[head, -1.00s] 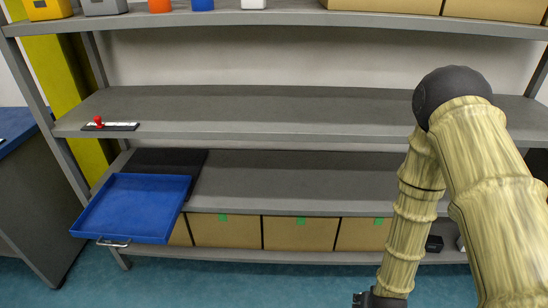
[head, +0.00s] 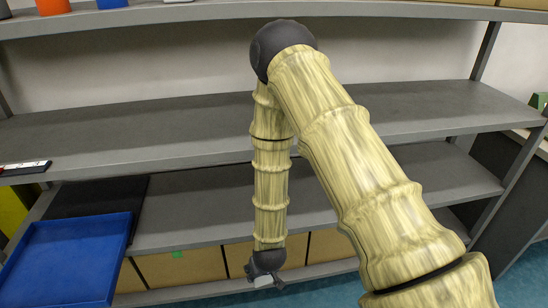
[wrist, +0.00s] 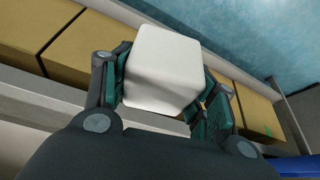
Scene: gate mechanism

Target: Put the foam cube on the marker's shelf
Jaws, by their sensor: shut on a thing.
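My gripper (head: 268,279) hangs low in front of the shelf rack in the head view. In the wrist view its dark green finger pads press on both sides of a white foam cube (wrist: 163,68). The cube is small and partly hidden by the gripper in the head view. A flat black and white strip with a red part (head: 22,167) lies on the middle shelf (head: 390,114) at the far left, cut by the picture edge. I cannot tell for certain whether it is the marker. My gripper is below and to the right of it.
A blue tray (head: 70,262) juts out at lower left, by a black mat (head: 95,196). Cardboard boxes (head: 180,267) line the bottom shelf. The upper shelf (head: 200,14) holds orange and blue items. The middle and lower shelves have wide bare stretches. A rack post (head: 486,52) stands at right.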

